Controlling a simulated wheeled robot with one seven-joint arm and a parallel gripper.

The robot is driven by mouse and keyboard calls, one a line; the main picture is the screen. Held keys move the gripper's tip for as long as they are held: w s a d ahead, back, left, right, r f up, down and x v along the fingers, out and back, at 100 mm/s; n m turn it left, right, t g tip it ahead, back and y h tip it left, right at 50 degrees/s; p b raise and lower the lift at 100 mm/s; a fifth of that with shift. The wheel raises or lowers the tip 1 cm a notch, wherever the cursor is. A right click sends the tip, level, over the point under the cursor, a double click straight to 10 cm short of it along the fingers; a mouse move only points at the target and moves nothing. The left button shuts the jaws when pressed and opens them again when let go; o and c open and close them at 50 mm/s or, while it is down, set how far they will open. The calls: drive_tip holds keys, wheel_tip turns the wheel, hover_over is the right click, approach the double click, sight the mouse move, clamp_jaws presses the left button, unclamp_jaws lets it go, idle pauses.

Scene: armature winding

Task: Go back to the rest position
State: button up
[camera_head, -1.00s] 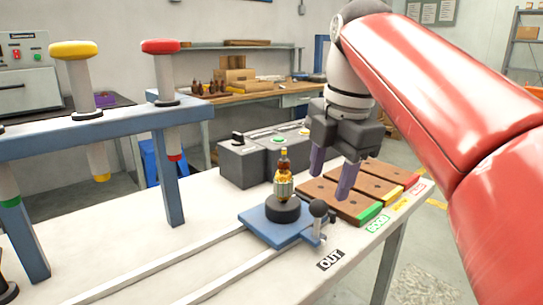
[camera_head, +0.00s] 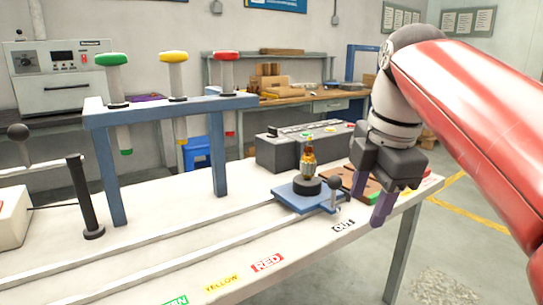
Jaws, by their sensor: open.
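My gripper (camera_head: 393,205) is open and empty, its two purple fingers pointing down at the right end of the white table (camera_head: 150,260). It is in front of the brown wooden block tray (camera_head: 351,182) and hides much of it. The wound armature (camera_head: 308,163) stands upright on a black round base on the blue carriage (camera_head: 290,200), to the left of my gripper and apart from it. A lever with a dark knob (camera_head: 334,184) rises at the carriage's right side.
A blue rack (camera_head: 150,112) holds green, yellow and red capped tools on the left. A grey control box (camera_head: 275,153) stands behind the carriage. A black post (camera_head: 86,205) stands at far left. Two rails cross the table; its front strip carries colour labels. Floor is free at right.

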drive_tip(key=s+f+m+t, duration=0.1)
drive_tip(key=s+f+m, duration=0.4)
drive_tip(key=f+m, duration=0.5)
drive_tip(key=s+f+m+t, duration=0.2)
drive_tip(key=s+f+m, duration=0.4)
drive_tip(key=f+m, duration=0.4)
wheel_tip(320, 180, down, 2)
drive_tip(key=shift+d+f+h, duration=0.1)
drive_tip(key=shift+d+h, duration=0.15)
drive_tip(key=shift+h, duration=0.15)
